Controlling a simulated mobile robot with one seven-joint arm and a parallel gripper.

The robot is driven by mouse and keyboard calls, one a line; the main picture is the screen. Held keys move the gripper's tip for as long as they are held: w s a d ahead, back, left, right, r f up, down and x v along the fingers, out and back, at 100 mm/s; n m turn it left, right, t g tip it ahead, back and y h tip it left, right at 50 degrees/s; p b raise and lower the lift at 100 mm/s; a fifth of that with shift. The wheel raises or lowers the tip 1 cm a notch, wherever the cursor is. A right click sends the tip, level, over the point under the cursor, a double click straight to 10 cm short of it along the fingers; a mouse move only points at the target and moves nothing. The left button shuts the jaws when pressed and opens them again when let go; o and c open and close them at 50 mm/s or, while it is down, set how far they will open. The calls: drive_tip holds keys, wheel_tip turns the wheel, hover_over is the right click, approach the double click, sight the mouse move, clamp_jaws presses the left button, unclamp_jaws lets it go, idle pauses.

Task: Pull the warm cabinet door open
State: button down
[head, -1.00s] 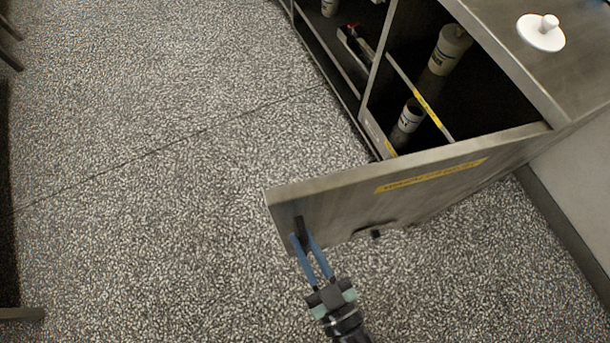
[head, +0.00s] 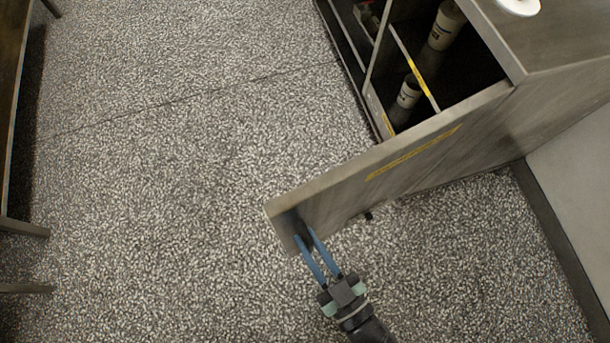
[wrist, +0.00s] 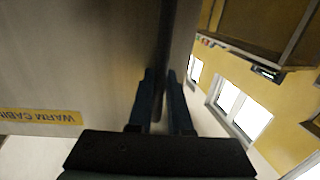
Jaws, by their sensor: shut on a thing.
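The warm cabinet door (head: 350,184) is a grey metal panel with a yellow label, standing wide open from the cabinet (head: 555,90). My gripper (head: 303,236) is at the door's outer end, its blue fingers shut on the dark door handle (head: 291,222). The handle is mostly hidden by the fingers in the head view. In the wrist view the door (wrist: 75,55) fills the left side, with the label reading "WARM CABIN" upside down. The gripper fingers (wrist: 167,85) also show there, close around a dark vertical bar.
Inside the open cabinet stand a pale container (head: 445,25) and a smaller labelled one (head: 405,98). A white lidded object (head: 518,5) is on the cabinet top. A table leg (head: 25,228) is at the far left. The speckled floor between is clear.

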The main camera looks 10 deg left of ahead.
drive_tip(key=shift+s+d+f, duration=0.1)
idle(0.3)
drive_tip(key=c, duration=0.8)
unclamp_jaws()
drive_tip(key=shift+c, duration=0.2)
drive_tip(key=v, duration=1.3)
drive_tip(key=shift+b, duration=0.3)
